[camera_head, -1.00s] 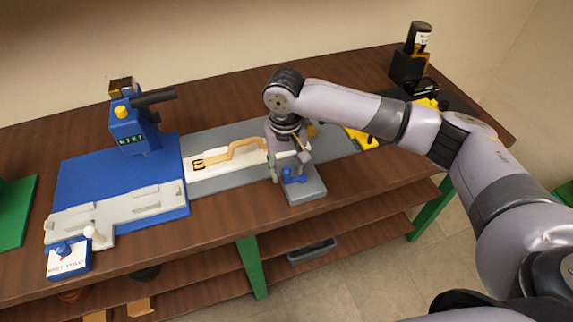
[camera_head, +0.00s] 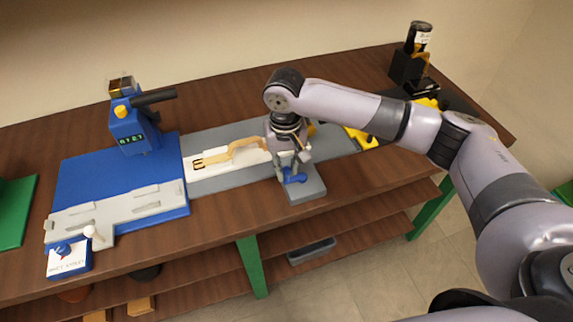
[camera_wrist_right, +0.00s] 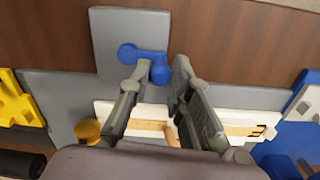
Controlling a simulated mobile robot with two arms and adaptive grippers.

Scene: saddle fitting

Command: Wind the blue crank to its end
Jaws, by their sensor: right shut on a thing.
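The blue crank (camera_head: 294,178) sits on a grey block (camera_head: 308,191) at the front edge of the table's long grey strip. My right gripper (camera_head: 287,162) reaches down over it from above. In the right wrist view the crank (camera_wrist_right: 143,54) shows as a short arm with two rounded ends. The right gripper's fingers (camera_wrist_right: 160,76) are closed around the end nearer to me, and the other end sticks out to the left. The fingers partly hide the crank in the head view. My left gripper is not in view.
A tan strap (camera_head: 240,148) lies on a white piece left of the crank. A blue machine (camera_head: 128,125) with a lit display and a blue base stands further left. Yellow parts (camera_head: 362,138) and a dark bottle (camera_head: 418,36) are at the right. The front right tabletop is clear.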

